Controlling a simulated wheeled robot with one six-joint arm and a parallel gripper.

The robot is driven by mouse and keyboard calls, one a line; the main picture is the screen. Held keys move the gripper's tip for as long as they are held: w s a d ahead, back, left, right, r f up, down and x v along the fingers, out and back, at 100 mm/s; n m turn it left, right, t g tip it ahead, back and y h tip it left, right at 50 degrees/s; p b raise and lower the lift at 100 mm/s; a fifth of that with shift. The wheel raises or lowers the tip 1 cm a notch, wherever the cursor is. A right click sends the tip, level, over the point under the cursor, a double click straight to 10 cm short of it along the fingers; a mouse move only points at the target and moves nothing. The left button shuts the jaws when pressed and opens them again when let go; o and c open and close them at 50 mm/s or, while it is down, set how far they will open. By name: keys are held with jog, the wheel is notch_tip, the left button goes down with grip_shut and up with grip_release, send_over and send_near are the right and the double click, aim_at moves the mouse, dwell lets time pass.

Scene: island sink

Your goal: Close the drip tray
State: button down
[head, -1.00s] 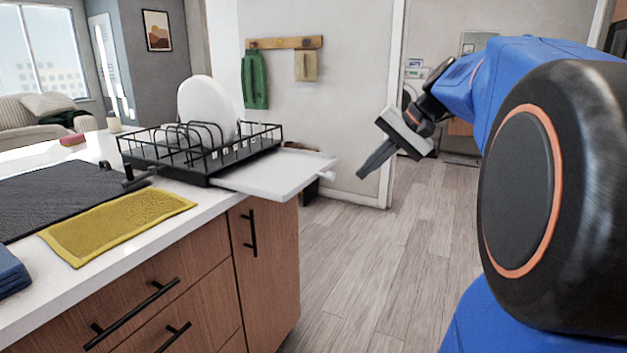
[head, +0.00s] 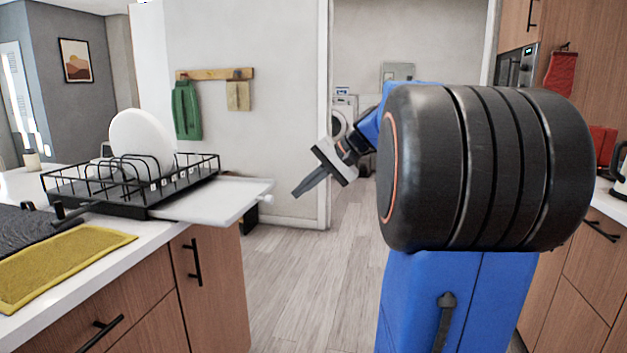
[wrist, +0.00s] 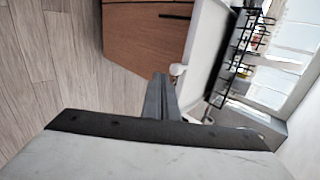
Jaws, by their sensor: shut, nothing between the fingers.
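The white drip tray (head: 215,200) is pulled out from under the black dish rack (head: 125,187) and sticks out past the right end of the counter. A small white knob (head: 266,198) is on its outer end. A white plate stands in the rack. My gripper (head: 297,193) is shut and empty, in the air to the right of the knob, its fingers pointing down and left. In the wrist view, my gripper (wrist: 160,78) appears close to the knob (wrist: 178,69), with the tray (wrist: 208,45) beyond. I see no contact.
Wood cabinets (head: 210,265) stand below. The floor (head: 300,285) between counter and my arm is clear. A doorway is behind my gripper.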

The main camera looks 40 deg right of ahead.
aim_at(198, 191)
jog(key=shift+w+a+f, duration=0.2)
jog(key=shift+w+a, duration=0.35)
jog(key=shift+w, duration=0.15)
jog(key=shift+w+a+f, duration=0.25)
jog(key=shift+w+a, duration=0.3)
jog(key=shift+w, duration=0.2)
jog(key=shift+w+a+f, duration=0.2)
jog(key=shift+w+a, duration=0.35)
jog(key=shift+w, duration=0.15)
jog(key=w+a, duration=0.5)
jog(key=w, duration=0.1)
jog(key=w+a, duration=0.5)
jog(key=w, duration=0.2)
jog(key=w+a, duration=0.5)
jog(key=w, duration=0.1)
jog(key=shift+w+a, duration=0.15)
jog(key=shift+w, duration=0.1)
jog(key=shift+r, duration=0.15)
jog(key=v, duration=1.7)
jog(key=shift+s+d, duration=0.2)
jog(key=shift+s, duration=0.05)
